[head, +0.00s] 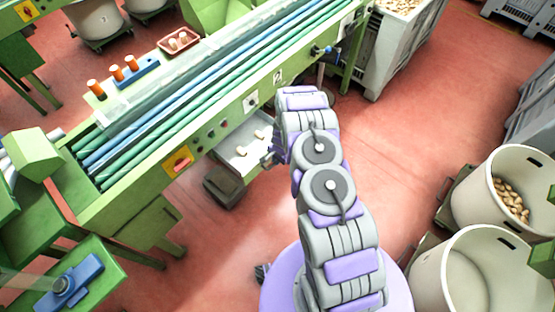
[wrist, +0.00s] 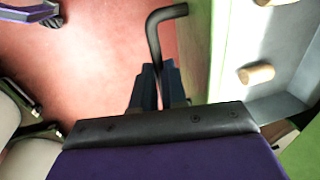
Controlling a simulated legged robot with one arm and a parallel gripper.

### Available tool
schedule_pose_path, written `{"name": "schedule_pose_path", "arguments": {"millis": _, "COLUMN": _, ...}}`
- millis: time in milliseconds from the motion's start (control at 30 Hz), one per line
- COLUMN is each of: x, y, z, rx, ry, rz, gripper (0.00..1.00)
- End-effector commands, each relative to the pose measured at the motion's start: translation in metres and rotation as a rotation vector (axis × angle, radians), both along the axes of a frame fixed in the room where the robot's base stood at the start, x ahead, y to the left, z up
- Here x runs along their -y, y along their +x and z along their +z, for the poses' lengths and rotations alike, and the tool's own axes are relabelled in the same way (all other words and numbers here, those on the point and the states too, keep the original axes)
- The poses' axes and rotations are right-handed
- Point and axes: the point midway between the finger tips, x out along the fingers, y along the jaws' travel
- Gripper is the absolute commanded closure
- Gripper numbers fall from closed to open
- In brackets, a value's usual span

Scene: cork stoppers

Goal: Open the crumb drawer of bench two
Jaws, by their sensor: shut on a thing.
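The crumb drawer (head: 232,158) stands out from the green side of the sorting bench (head: 225,118), which bears a plate reading 2 (head: 278,76). It is a pale tray with a few cork stoppers in it. In the wrist view, its pale inside (wrist: 290,60) lies at the right, with a cork (wrist: 257,74) on it, behind a green front. A dark bent handle (wrist: 153,40) runs along that front. My gripper (wrist: 160,90) is shut on the lower part of this handle. In the head view, my gripper (head: 273,152) is at the drawer's right end, partly hidden by my arm.
A dark box (head: 224,186) sits on the floor below the drawer. Two white tubs (head: 465,270) (head: 512,160), one showing corks, stand at the right. A grey bin of corks (head: 385,50) stands behind the bench end.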

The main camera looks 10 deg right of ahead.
Motion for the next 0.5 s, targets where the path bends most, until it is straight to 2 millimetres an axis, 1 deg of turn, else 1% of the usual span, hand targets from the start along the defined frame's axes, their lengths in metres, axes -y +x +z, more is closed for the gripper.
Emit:
{"name": "schedule_pose_path", "arguments": {"millis": 400, "x": 0.0013, "y": 0.0022, "z": 0.0017, "rx": 0.006, "ry": -0.001, "rz": -0.002, "gripper": 1.00}}
{"name": "schedule_pose_path", "arguments": {"millis": 433, "x": 0.0015, "y": 0.0020, "z": 0.0017, "rx": 0.005, "ry": -0.001, "rz": -0.002, "gripper": 0.85}}
{"name": "schedule_pose_path", "arguments": {"millis": 500, "x": 0.0016, "y": 0.0018, "z": 0.0017, "rx": 0.005, "ry": -0.001, "rz": -0.002, "gripper": 0.78}}
